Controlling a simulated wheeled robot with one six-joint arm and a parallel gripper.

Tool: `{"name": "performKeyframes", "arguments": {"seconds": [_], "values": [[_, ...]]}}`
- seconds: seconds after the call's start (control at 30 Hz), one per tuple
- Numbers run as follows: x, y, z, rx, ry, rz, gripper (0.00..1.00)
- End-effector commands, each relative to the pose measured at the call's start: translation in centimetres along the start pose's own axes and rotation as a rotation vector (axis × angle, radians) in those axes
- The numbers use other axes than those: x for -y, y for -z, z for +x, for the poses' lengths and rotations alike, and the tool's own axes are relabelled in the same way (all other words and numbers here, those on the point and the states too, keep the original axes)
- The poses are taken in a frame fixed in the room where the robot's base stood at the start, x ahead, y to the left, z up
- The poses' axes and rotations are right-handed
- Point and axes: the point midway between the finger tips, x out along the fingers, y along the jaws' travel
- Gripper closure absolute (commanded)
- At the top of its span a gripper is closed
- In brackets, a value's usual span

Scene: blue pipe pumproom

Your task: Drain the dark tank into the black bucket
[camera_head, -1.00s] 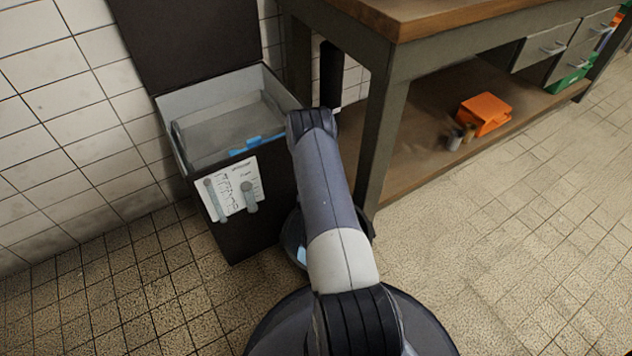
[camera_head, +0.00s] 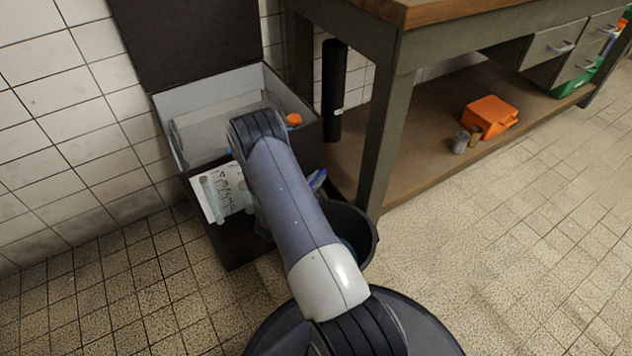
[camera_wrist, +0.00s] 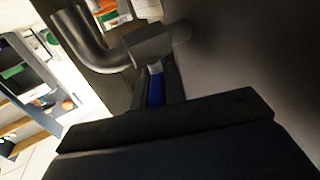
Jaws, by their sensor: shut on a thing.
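The dark tank (camera_head: 236,244) stands against the tiled wall with its lid raised, and a greyish surface shows inside. The black bucket (camera_head: 366,232) is on the floor at the tank's right, partly hidden by my arm. In the wrist view my gripper (camera_wrist: 156,82) is shut on a blue handle (camera_wrist: 156,92), below a grey block and a curved grey pipe (camera_wrist: 88,40) beside a dark wall. In the head view the gripper is hidden behind my arm, and a bit of blue (camera_head: 317,178) shows beside the arm. I cannot tell whether liquid flows.
A wooden-topped workbench (camera_head: 400,12) stands right of the tank, its leg close to the bucket. A black cylinder (camera_head: 334,90) hangs by the bench. An orange box (camera_head: 489,115) and small cans lie on the lower shelf. A white paper (camera_head: 222,190) is on the tank front. Floor at right is clear.

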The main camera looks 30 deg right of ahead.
Motion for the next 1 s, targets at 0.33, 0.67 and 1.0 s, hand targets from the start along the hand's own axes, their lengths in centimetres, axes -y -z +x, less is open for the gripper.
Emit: {"name": "performKeyframes", "arguments": {"seconds": [0.33, 0.67, 1.0], "values": [[0.06, 0.01, 0.05, 0.0, -0.02, 0.0, 1.0], [0.05, 0.02, 0.07, 0.0, -0.02, 0.001, 0.76], [0.02, 0.02, 0.02, 0.0, -0.02, 0.0, 0.65]]}}
